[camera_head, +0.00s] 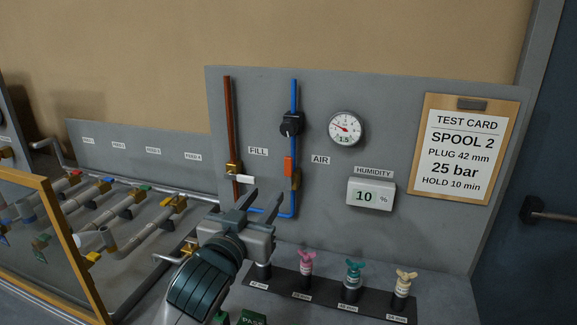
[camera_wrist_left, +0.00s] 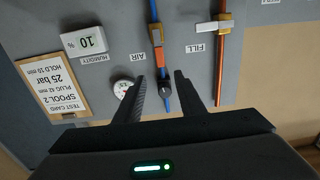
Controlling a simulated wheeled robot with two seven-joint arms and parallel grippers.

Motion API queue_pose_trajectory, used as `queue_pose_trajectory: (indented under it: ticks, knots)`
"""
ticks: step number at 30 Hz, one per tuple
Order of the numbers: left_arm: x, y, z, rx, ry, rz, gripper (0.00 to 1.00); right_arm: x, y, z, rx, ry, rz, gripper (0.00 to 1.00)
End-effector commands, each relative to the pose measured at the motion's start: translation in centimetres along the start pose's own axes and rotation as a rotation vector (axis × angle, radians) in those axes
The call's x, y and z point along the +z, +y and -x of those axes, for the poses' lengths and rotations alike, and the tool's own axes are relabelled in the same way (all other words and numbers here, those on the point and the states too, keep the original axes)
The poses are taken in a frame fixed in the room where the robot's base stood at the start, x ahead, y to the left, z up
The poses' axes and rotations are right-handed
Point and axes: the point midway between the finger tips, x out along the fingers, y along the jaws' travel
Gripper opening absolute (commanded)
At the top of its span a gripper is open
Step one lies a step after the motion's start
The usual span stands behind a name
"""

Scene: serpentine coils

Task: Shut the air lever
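The air lever (camera_head: 289,166) has an orange-red handle lying along the vertical blue pipe, with a brass valve body (camera_head: 296,181) beside its lower end. It also shows in the left wrist view (camera_wrist_left: 157,38), where the picture is upside down. My left gripper (camera_head: 250,204) is open and empty, in front of the panel and below and left of the lever in the head view. In the left wrist view its two fingers (camera_wrist_left: 160,74) stand apart, with the handle just beyond the gap. I see no contact. My right gripper is not in view.
The fill lever (camera_head: 244,179) has a white handle across the brown pipe, left of the air lever. A dark regulator knob (camera_head: 291,124), a gauge (camera_head: 345,129) and a humidity display (camera_head: 371,194) are on the panel. Several coloured plugs (camera_head: 353,280) stand in a rack below.

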Motion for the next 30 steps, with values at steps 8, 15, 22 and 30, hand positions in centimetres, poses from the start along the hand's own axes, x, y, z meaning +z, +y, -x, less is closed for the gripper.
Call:
queue_pose_trajectory:
  ticks: [8, 15, 22, 30]
  knots:
    - [-0.1, 0.0, -2.2, -0.001, -0.002, 0.0, 0.36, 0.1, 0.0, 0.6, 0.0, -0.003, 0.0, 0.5]
    - [-0.2, 0.0, -6.0, -0.001, -0.001, -0.002, 0.36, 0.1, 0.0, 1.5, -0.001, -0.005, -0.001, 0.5]
    - [-0.2, 0.0, -9.8, -0.001, -0.001, -0.001, 0.36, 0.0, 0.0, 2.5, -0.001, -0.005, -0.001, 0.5]
    - [-0.2, 0.0, -14.0, -0.001, -0.001, -0.001, 0.36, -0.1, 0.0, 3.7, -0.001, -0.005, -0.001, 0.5]
